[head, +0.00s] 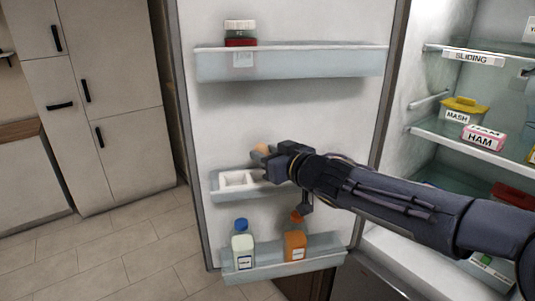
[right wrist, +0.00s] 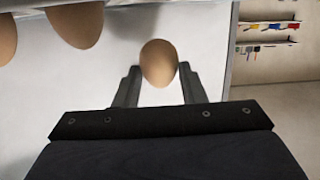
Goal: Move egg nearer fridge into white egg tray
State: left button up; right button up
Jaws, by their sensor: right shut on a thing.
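The white egg tray (head: 236,180) sits in the middle shelf of the open fridge door, partly behind my right gripper (head: 268,160). My right gripper is shut on a brown egg (right wrist: 158,62), which stands between its fingertips in the right wrist view. In the head view a brown egg (head: 262,149) shows at the gripper's tip, partly covered by it. Two other brown eggs, a nearer one (right wrist: 76,25) and one at the edge (right wrist: 5,38), show at the upper left of the wrist view. My left gripper is out of view.
The door's upper shelf (head: 290,64) holds a red-labelled jar (head: 240,33). The bottom shelf (head: 285,263) holds a blue-capped bottle (head: 242,245) and an orange bottle (head: 295,240). Fridge shelves with a HAM pack (head: 484,138) are at right. Open floor lies left.

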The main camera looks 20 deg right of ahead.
jog(key=shift+s+f+b, duration=0.15)
jog(key=shift+f+b, duration=1.8)
jog(key=shift+f, duration=0.3)
jog(key=shift+f+b, duration=0.5)
jog(key=shift+f, duration=0.1)
jog(key=o, duration=1.1)
